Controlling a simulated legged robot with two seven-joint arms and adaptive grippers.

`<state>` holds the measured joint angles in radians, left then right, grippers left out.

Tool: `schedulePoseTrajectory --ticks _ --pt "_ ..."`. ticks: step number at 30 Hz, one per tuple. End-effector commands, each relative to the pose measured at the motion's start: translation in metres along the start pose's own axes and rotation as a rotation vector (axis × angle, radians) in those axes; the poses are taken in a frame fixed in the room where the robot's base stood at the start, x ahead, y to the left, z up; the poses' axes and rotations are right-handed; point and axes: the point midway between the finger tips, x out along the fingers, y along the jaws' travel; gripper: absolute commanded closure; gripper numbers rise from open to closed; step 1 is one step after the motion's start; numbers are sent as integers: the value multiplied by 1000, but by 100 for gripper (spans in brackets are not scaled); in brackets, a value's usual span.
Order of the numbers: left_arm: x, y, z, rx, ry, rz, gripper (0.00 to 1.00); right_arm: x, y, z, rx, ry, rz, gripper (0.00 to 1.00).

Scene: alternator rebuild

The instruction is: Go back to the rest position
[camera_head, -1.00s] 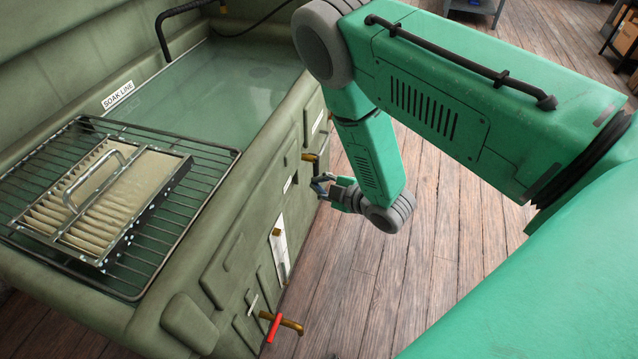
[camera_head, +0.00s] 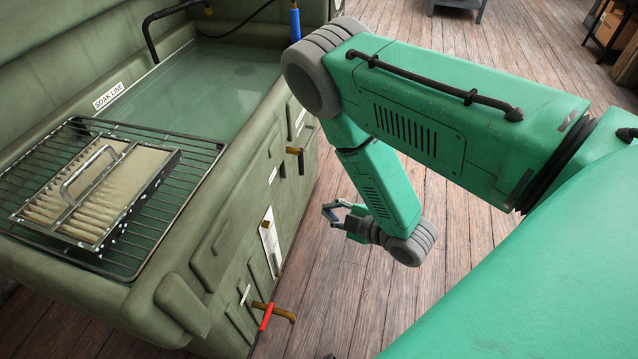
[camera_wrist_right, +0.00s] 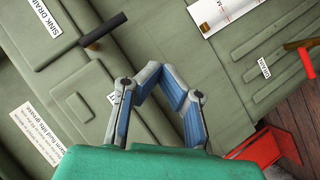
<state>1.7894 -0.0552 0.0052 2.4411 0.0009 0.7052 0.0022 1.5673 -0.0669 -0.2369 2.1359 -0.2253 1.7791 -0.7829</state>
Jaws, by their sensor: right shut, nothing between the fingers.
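My right gripper (camera_head: 333,211) is off to the right of the green wash tank's (camera_head: 205,235) front face, clear of it, with bare floor beneath in the head view. Its fingers are shut and empty; in the wrist view the fingertips (camera_wrist_right: 160,72) come together in front of the tank panel. The nearest fitting is a brass valve with a black handle (camera_head: 300,161) hanging down, apart from the gripper. The same black handle (camera_wrist_right: 106,29) shows beside the SINK DRAIN label in the wrist view. My left gripper is not in view.
A wire rack (camera_head: 205,188) with a pleated filter (camera_head: 95,190) lies on the tank. A red-handled valve (camera_head: 267,316) sticks out low, and a blue handle (camera_head: 295,24) stands at the back. A red object (camera_wrist_right: 262,148) is in the wrist view. Wooden floor (camera_head: 480,230) right of the tank is clear.

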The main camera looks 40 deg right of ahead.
Motion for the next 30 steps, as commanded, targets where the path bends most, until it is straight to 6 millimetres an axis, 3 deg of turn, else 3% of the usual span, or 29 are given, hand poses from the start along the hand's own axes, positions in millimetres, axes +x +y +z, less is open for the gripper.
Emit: schedulePoseTrajectory --ticks 22,26,30 --pt "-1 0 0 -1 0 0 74 -7 -5 2 14 -13 -10 100" --pt "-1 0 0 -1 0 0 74 -14 -20 10 134 -130 -82 100" --pt "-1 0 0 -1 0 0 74 -42 -58 23 402 -400 -220 100"
